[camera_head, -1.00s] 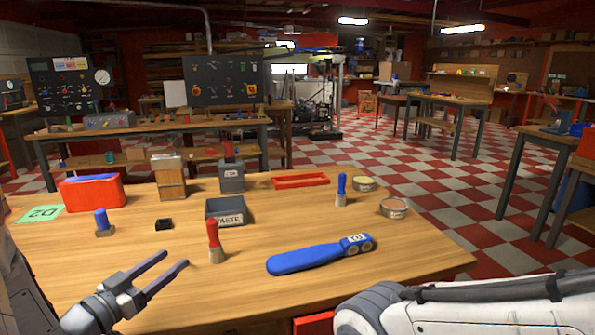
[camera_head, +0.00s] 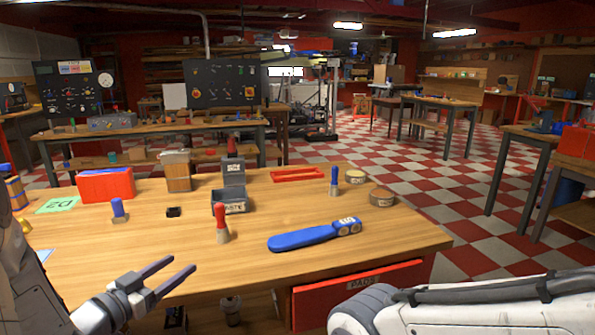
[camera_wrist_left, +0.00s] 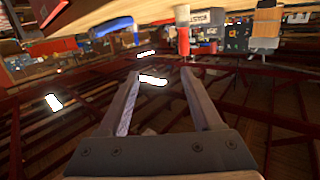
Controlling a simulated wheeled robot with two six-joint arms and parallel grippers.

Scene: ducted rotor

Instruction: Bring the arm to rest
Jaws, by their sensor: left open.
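My left arm comes in at the lower left of the head view. Its left gripper (camera_head: 183,264) is open and empty, over the front left part of the wooden table (camera_head: 380,238), with the fingers pointing right and away. In the left wrist view the two fingers (camera_wrist_left: 160,73) stand apart with nothing between them. My right arm, a white link, crosses the lower right of the head view; its gripper is out of view.
A grey bin (camera_head: 230,205), a red box (camera_head: 106,185) and a blue-handled brush (camera_head: 334,182) stand farther back. A red drawer (camera_head: 390,290) shows under the front edge.

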